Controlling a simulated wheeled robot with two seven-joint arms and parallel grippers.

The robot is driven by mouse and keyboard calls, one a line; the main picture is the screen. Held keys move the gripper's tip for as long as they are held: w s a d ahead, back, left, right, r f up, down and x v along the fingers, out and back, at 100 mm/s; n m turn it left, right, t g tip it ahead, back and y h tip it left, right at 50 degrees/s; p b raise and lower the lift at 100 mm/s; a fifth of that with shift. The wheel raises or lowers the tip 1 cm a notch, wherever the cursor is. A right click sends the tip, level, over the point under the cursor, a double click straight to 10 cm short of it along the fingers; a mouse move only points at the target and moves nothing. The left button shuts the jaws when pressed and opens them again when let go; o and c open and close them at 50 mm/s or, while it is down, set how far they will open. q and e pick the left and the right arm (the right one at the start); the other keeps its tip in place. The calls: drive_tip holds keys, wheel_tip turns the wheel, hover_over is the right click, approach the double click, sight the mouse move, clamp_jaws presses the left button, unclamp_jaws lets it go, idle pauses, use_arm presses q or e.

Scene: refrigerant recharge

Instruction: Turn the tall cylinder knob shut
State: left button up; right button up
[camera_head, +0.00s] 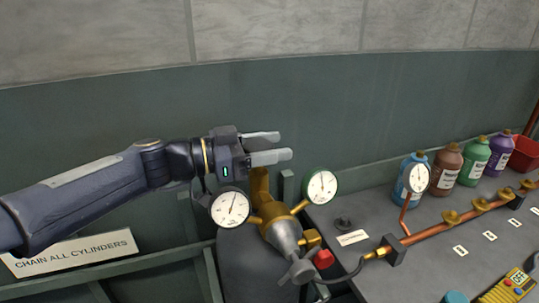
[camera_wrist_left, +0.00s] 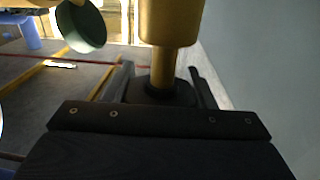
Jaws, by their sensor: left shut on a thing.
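The tall grey cylinder (camera_head: 236,268) stands at the middle bottom of the head view, with a brass valve (camera_head: 260,186) on top. My left gripper (camera_head: 277,146) is over the valve, its fingers pointing right. In the left wrist view, the brass valve body (camera_wrist_left: 171,20) and its stem (camera_wrist_left: 163,66) lead to a dark knob (camera_wrist_left: 166,92) between the two fingers (camera_wrist_left: 163,88). The left gripper is shut on this knob. In the head view I cannot make out the knob; the gripper seems to cover it. My right gripper is not in view.
A white gauge (camera_head: 230,207) and a green-rimmed gauge (camera_head: 321,186) flank the valve close below the gripper. A grey bench (camera_head: 430,235) at right carries a copper manifold (camera_head: 440,228), several bottles (camera_head: 445,171) and a yellow meter (camera_head: 507,290). A wall stands behind.

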use_arm(q)
drive_tip(key=shift+f+m+g+b, duration=0.35)
drive_tip(key=shift+m+g+b, duration=0.15)
drive_tip(key=shift+g, duration=0.1)
drive_tip(key=shift+s+r+m+g+h+b, duration=0.15)
drive_tip(key=shift+m+g+b, duration=0.15)
drive_tip(key=shift+g, duration=0.3)
drive_tip(key=shift+w+m+g+h+b, duration=0.1)
drive_tip(key=shift+m+g+h+b, duration=0.1)
drive_tip(key=shift+m+g, duration=0.3)
drive_tip(key=shift+s+r+m+g, duration=0.15)
drive_tip(key=shift+m+g, duration=0.45)
drive_tip(key=shift+g, duration=0.6)
drive_tip(key=shift+s+m+g+y, duration=0.25)
drive_tip(key=shift+m+g, duration=0.4)
drive_tip(key=shift+g, duration=0.35)
drive_tip(key=shift+s+m+g+y, duration=0.1)
drive_tip(key=shift+m+g+y, duration=0.1)
drive_tip(key=shift+m+g, duration=0.65)
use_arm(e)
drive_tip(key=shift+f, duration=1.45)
use_arm(q)
drive_tip(key=shift+g, duration=0.35)
drive_tip(key=o, duration=1)
